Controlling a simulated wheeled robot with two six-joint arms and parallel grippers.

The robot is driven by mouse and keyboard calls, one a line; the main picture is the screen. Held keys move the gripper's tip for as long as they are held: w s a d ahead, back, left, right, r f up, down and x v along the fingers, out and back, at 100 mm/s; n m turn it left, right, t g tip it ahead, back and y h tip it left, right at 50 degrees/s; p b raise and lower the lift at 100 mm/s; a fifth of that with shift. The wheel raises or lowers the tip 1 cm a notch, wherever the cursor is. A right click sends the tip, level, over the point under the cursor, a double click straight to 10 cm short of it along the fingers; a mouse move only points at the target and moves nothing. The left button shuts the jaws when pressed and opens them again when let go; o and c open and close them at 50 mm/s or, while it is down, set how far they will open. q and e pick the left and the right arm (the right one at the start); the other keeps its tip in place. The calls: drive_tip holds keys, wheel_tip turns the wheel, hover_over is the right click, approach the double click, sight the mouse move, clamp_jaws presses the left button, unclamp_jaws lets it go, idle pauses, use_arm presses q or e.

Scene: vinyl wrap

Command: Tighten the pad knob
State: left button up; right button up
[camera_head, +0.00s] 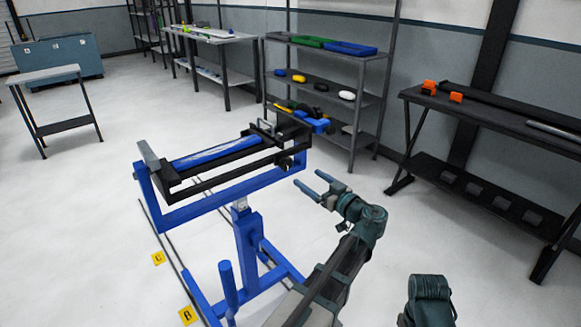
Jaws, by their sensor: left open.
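A dark round knob (285,162), which looks like the pad knob, sits on the near right side of the black clamp frame (215,178) on the blue stand (246,236). My left gripper (311,179) is open and empty. Its two blue-grey fingers point up and left toward the knob. A gap shows between the fingertips and the knob, so they do not appear to touch. The knob is small in the view, and I cannot tell how tight it is. My right gripper is not in view.
A long blue piece (214,152) lies along the clamp frame. Behind stands a shelf rack (371,107) with trays. A dark workbench (490,119) with orange items stands at the right. White floor (80,215) is open at the left.

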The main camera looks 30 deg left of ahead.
sight(287, 164)
use_arm(q)
drive_tip(key=x, duration=1)
drive_tip(key=shift+w+a, duration=0.2)
drive_tip(key=shift+a, duration=0.1)
drive_tip(key=c, duration=1.4)
